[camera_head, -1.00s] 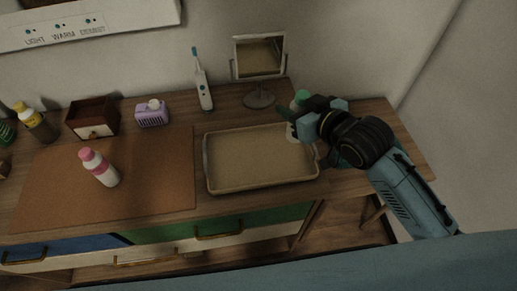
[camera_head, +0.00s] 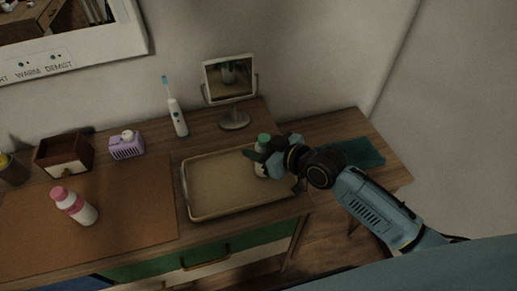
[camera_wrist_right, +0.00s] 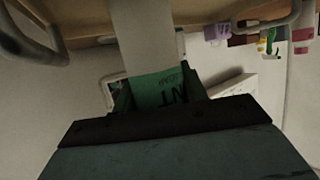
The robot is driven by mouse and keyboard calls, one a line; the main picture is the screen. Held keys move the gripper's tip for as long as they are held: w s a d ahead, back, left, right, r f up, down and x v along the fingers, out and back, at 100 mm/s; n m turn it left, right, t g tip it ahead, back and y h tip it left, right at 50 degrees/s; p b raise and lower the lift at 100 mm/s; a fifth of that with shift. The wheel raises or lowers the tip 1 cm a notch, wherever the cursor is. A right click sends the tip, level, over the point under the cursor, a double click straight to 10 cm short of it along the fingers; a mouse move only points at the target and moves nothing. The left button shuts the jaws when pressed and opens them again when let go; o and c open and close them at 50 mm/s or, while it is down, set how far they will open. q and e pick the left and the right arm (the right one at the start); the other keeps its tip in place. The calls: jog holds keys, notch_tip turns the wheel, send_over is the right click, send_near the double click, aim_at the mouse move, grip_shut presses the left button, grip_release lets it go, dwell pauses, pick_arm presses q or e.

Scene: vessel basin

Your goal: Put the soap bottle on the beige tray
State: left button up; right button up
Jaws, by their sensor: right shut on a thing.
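The soap bottle, white with a green cap (camera_head: 264,139), is upright in my right gripper (camera_head: 266,164). The gripper is shut on it from the right, over the right part of the beige tray (camera_head: 205,205). Whether the bottle's base touches the tray cannot be told, as the gripper hides part of it. In the right wrist view, a pale strip and a green label with dark letters (camera_wrist_right: 160,90) show between the fingers. My left gripper is out of view.
The visible tray floor is bare. A white bottle with a pink cap (camera_head: 76,206) stands on the brown mat (camera_head: 125,225) at left. A mirror (camera_head: 230,82), toothbrush (camera_head: 177,118), purple soap box (camera_head: 126,146) and wooden box (camera_head: 64,156) stand behind. A teal cloth (camera_head: 355,153) lies at right.

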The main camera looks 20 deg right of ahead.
jog(key=shift+f, duration=0.2)
jog(key=shift+f, duration=0.1)
jog(key=o, duration=1.1)
jog(key=shift+s, duration=0.1)
jog(key=p+v, duration=0.1)
jog(key=v, duration=1.1)
